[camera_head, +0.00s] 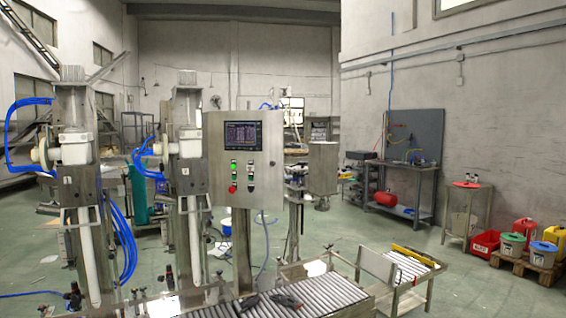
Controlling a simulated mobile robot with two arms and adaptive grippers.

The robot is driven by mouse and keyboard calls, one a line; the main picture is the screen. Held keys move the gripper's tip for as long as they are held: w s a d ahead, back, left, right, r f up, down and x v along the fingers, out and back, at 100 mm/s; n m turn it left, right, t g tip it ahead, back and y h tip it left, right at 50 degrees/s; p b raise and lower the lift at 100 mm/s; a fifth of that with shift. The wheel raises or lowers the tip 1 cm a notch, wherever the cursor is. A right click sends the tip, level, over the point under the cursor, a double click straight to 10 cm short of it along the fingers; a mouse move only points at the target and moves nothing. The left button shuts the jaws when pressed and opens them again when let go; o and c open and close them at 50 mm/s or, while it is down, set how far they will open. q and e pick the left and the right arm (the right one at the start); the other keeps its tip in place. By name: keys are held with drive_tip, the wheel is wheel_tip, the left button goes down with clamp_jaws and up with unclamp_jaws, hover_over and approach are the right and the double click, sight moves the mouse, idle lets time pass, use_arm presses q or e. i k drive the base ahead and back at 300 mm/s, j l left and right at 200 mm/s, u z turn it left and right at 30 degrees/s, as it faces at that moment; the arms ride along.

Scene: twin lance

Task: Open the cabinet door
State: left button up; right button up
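A grey metal control cabinet (268,185) stands on a post in the middle of the view, above the roller conveyor. Its front carries a dark screen (243,135), with a green light, a red button and other small controls below it. The front panel looks closed flat against the box; I cannot make out a handle or hinge. Neither of my grippers can be made out in this view.
Two lance machines (75,150) (187,140) with blue hoses stand left of the cabinet. A roller conveyor (325,293) runs below it, with small dark objects (287,301) on it. A workbench (405,180) and several buckets stand right.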

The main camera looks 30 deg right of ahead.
sight(267, 183)
drive_tip(key=i+l, duration=0.15)
drive_tip(key=l, duration=0.15)
drive_tip(key=i+l+u, duration=0.1)
drive_tip(key=l, duration=0.2)
drive_tip(key=i+l, duration=0.35)
drive_tip(key=l, duration=0.25)
drive_tip(key=u, duration=0.05)
